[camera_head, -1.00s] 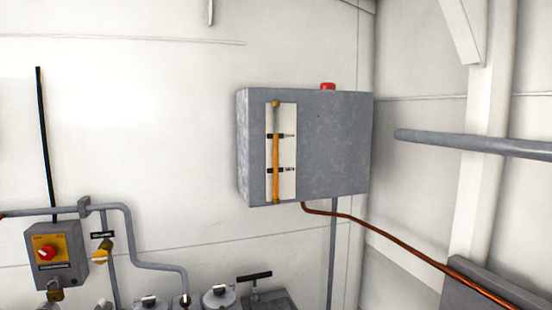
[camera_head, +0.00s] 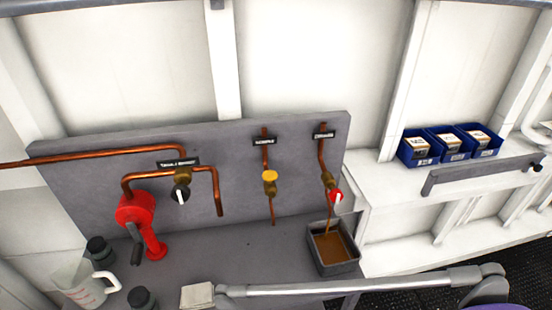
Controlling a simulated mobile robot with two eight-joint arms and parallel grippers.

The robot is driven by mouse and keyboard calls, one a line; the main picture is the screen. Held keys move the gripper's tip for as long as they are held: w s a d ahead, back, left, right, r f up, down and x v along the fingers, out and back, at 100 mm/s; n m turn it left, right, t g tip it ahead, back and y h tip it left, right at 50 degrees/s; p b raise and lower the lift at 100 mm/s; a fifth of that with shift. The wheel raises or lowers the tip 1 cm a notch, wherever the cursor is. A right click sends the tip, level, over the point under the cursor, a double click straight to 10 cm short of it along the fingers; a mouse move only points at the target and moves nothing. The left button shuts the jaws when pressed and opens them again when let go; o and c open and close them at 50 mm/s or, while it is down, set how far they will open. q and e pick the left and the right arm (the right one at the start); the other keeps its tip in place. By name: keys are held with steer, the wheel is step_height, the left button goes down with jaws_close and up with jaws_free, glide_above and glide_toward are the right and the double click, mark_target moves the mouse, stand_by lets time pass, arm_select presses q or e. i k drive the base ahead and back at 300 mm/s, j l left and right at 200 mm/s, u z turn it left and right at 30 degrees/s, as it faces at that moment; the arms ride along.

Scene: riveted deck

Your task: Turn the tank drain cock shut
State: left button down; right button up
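A grey back panel (camera_head: 90,185) carries copper pipes with several cocks. The right cock has a red knob (camera_head: 336,196) with a white mark. Below its pipe a thin brown stream (camera_head: 328,222) runs down into a dark grey tray (camera_head: 344,265) holding brown liquid. The middle cock (camera_head: 270,177) is yellow, on a vertical pipe. The left cock (camera_head: 182,193) is black with a white mark. Dark labels sit above the cocks; their text is too small to read surely. Neither gripper shows in the head view.
A red hand pump (camera_head: 134,209) stands at left. A measuring jug (camera_head: 82,287), dark round caps (camera_head: 142,298) and a pale pad (camera_head: 197,295) lie in front. A light grey bar (camera_head: 300,290) crosses the near edge. Blue bins (camera_head: 418,149) stand on the right ledge.

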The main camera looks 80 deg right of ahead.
mark_target(336, 196)
steer(key=z, duration=3.2)
